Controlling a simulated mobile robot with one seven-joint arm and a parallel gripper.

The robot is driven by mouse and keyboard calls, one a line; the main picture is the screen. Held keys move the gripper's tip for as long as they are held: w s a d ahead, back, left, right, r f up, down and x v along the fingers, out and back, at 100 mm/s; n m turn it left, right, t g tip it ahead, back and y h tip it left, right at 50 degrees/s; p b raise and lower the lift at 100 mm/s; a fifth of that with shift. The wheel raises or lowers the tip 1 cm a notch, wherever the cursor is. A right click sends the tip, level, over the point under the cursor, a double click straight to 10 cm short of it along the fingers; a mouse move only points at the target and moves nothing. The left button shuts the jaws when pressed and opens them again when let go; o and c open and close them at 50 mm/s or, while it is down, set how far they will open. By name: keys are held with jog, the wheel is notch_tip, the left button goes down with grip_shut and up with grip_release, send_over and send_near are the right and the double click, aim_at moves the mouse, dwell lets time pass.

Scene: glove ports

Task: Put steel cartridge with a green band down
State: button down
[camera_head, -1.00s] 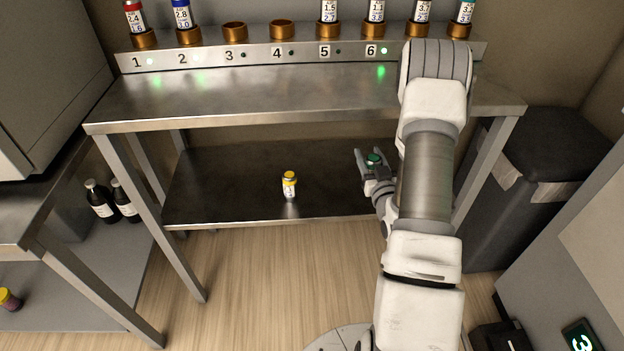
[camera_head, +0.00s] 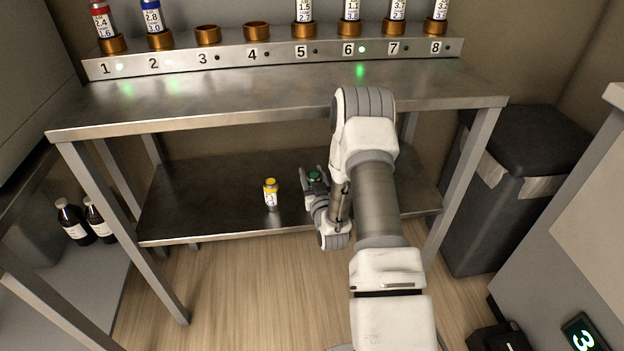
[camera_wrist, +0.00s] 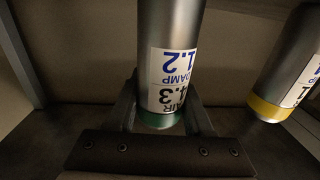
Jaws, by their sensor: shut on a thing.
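My gripper (camera_head: 316,180) is shut on the steel cartridge with a green band (camera_head: 315,175), low over the bench's lower shelf (camera_head: 220,222). In the wrist view the cartridge (camera_wrist: 168,40) stands between the fingers with its label facing the camera and its green band (camera_wrist: 160,118) by the jaws. I cannot tell whether the cartridge touches the shelf. A yellow-banded cartridge (camera_head: 271,194) stands upright on the lower shelf, just left of my gripper. It also shows at the right of the wrist view (camera_wrist: 285,70), apart from the held one.
The steel bench top (camera_head: 270,98) lies above the lower shelf. A numbered rack (camera_head: 225,53) at its back holds several cartridges; sockets 3 and 4 are empty. A dark bin (camera_head: 510,190) stands to the right. The shelf left of the yellow-banded cartridge is clear.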

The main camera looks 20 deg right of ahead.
jog(key=shift+f, duration=0.25)
jog(key=shift+c, duration=1.5)
grip_release()
jog(key=shift+f, duration=0.1)
